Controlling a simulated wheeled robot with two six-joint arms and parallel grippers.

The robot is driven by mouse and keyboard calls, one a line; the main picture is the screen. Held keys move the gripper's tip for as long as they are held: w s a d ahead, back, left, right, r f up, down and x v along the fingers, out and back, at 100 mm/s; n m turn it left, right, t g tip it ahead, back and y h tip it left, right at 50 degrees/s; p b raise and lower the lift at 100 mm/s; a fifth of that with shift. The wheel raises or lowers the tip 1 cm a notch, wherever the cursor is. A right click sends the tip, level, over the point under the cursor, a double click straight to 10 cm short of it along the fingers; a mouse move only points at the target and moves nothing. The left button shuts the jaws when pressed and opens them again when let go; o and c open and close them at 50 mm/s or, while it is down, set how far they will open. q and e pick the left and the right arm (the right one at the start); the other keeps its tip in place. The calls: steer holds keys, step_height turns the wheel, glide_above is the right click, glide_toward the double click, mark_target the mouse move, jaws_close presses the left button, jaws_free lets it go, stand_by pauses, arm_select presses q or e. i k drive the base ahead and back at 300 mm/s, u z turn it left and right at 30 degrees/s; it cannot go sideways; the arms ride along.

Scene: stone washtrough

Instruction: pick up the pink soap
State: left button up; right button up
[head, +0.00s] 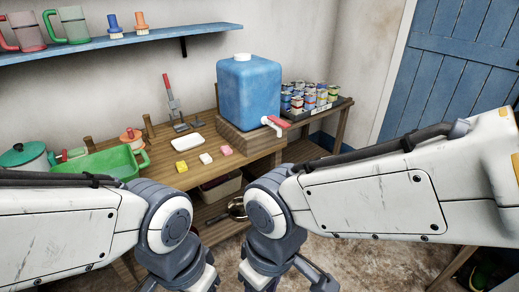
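The pink soap (226,150) is a small block lying on the wooden bench (243,160), near its front edge and left of the blue water container. A pale cream soap (206,158) and a yellow soap (181,166) lie in a row to its left. Both of my arms reach in from the sides and bend down at the bottom middle, in front of the bench and apart from the soaps. My gripper fingers are below the picture's lower edge, so whether they are open or shut is hidden.
A white dish (187,143) lies behind the soaps. The blue container (249,92) with a red-handled tap (274,123) stands on a wooden block. A green basin (112,163) is at the left, and a tray of cans (340,103) at the right. A blue shelf (135,42) hangs above.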

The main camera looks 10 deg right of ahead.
mark_target(226, 150)
steer(key=u, duration=0.3)
steer(key=i, duration=1.9)
steer(key=z, duration=1.15)
